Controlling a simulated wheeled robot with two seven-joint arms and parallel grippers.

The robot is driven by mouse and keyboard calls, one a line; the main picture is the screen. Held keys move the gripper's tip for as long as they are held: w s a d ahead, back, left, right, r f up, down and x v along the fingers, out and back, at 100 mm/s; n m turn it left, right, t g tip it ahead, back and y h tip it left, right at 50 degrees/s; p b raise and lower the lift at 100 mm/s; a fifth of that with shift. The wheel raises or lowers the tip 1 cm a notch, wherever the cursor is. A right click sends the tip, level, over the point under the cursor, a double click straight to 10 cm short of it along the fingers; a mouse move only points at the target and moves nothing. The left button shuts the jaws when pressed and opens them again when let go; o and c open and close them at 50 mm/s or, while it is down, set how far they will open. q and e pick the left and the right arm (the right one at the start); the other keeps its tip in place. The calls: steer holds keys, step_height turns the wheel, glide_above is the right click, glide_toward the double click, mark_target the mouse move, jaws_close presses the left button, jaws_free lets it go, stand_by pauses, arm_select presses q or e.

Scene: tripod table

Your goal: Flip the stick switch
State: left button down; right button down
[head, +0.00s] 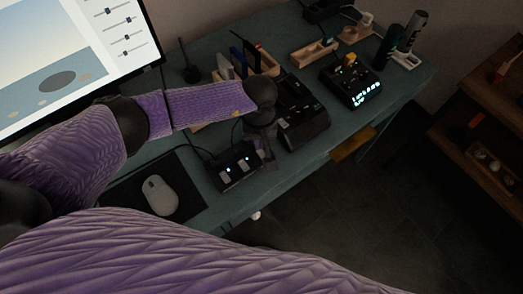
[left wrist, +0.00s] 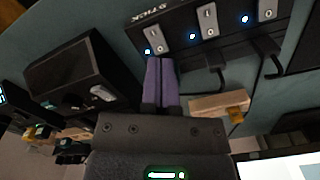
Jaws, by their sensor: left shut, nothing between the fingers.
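The switch box (head: 236,167) is a dark box with small lit lights, on the teal table near its front edge. In the left wrist view the box (left wrist: 226,42) carries several metal toggle switches, each beside a blue light. The stick switch (left wrist: 156,36) is the one by the printed word STICK. My left gripper (head: 266,153) is at the right end of the box in the head view. Its purple fingers (left wrist: 161,78) are shut and empty, with their tips just below the stick switch in the left wrist view. I cannot tell whether they touch. My right gripper is not visible.
A larger dark device (head: 303,118) stands just right of the gripper; it also shows in the left wrist view (left wrist: 82,70). A device with a lit display (head: 352,84) is farther right. A mouse (head: 160,195) lies on a dark mat left of the switch box. A monitor (head: 75,60) stands at left.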

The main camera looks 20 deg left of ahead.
mark_target(259, 151)
arm_select(q)
steer(key=shift+f+b, duration=1)
steer(key=shift+f, duration=0.1)
stand_by(0.3)
step_height(259, 151, up, 7)
steer(key=p, duration=0.5)
steer(key=shift+r, duration=0.1)
